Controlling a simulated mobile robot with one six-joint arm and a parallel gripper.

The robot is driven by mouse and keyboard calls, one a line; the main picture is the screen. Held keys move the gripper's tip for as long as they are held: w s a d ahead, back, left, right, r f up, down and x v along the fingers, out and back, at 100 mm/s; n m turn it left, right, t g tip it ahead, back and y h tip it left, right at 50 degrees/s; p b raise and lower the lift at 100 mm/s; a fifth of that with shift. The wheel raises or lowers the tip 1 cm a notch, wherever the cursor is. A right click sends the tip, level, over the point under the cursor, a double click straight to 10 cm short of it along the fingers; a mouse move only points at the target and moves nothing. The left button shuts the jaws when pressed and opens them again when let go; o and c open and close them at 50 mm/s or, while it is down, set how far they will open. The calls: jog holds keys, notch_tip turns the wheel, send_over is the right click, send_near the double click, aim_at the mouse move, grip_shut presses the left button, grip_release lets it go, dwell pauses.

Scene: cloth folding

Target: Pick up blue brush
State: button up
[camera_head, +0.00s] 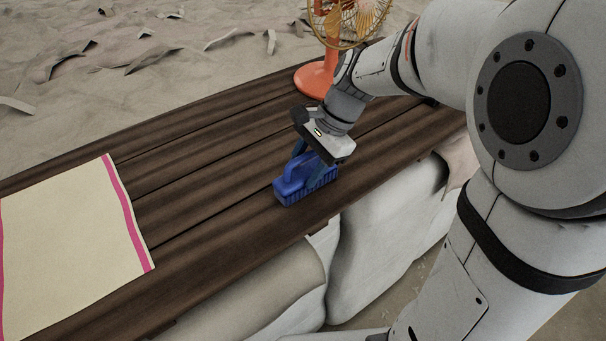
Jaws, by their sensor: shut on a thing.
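The blue brush (291,187) is on the dark wooden plank table, close to its front edge, with its raised handle on top. My gripper (308,166) reaches down from the upper right and is shut on the brush, its fingers at the handle. The brush looks upright, bristle side down. I cannot tell whether it touches the wood or is slightly above it. The gripper partly hides the brush's back right part.
A cream cloth with pink stripes (70,245) lies flat on the table (190,190) at the left. An orange fan (318,78) stands at the back, behind my arm. Bare planks lie between cloth and brush. Pale rocks (385,235) are below the front edge.

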jog(key=shift+c, duration=1.4)
jog(key=shift+r, duration=0.1)
notch_tip(320, 180, up, 10)
jog(key=shift+f+b, duration=0.1)
jog(key=shift+b, duration=0.45)
